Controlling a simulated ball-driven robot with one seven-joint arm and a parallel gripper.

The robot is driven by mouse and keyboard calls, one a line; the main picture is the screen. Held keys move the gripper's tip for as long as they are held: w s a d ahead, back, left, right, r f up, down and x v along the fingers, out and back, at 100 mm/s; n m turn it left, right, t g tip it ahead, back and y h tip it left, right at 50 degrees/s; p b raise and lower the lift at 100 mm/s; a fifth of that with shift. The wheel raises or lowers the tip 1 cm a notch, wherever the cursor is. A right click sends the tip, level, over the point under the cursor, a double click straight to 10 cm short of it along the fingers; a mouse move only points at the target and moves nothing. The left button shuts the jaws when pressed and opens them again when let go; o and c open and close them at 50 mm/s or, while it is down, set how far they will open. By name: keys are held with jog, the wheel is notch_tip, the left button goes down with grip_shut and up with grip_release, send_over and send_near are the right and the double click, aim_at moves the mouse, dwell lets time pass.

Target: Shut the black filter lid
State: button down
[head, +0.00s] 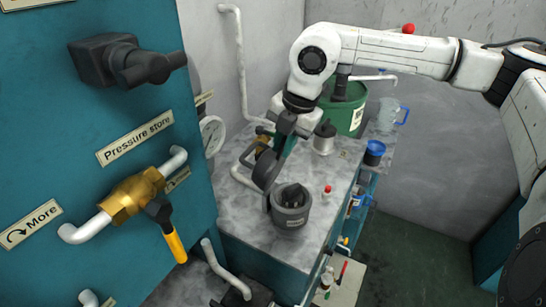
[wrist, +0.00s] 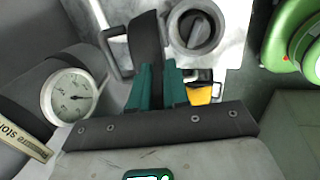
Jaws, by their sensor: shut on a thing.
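The black filter lid (head: 267,169) stands raised, nearly upright, at the left of the dark filter housing (head: 290,212) on the grey worktop. The housing's mouth is uncovered and an insert shows inside. My gripper (head: 284,146) is above and behind the housing, shut on the upper edge of the lid. In the wrist view, the teal fingers of my gripper (wrist: 160,82) close around the lid (wrist: 147,45), seen nearly edge-on. The open housing (wrist: 195,30) lies just right of the lid there. The exact finger contact is partly hidden.
A teal panel (head: 120,230) with a brass valve (head: 133,195) stands at the left. A pressure gauge (head: 212,134) is behind it. A metal canister (head: 325,138), a green bucket (head: 345,108) and a small red-topped item (head: 327,191) stand on the worktop. Floor is free at right.

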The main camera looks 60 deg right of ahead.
jog(key=s+f+t+b, duration=0.4)
jog(key=f+b, duration=0.1)
jog(key=b, duration=0.8)
jog(key=s+f+t+b, duration=0.4)
jog(key=f+b, duration=0.1)
jog(key=b, duration=0.8)
jog(key=s+f+t+b, duration=0.4)
jog(key=f+b, duration=0.1)
jog(key=b, duration=0.8)
jog(key=shift+s+d+f, duration=0.1)
jog(key=shift+d+f, duration=0.05)
jog(key=shift+f, duration=0.15)
jog(key=c, duration=1.2)
grip_release()
jog(key=shift+s+r, duration=0.15)
jog(key=shift+s, duration=0.05)
jog(key=p+v, duration=0.2)
jog(key=v, duration=0.8)
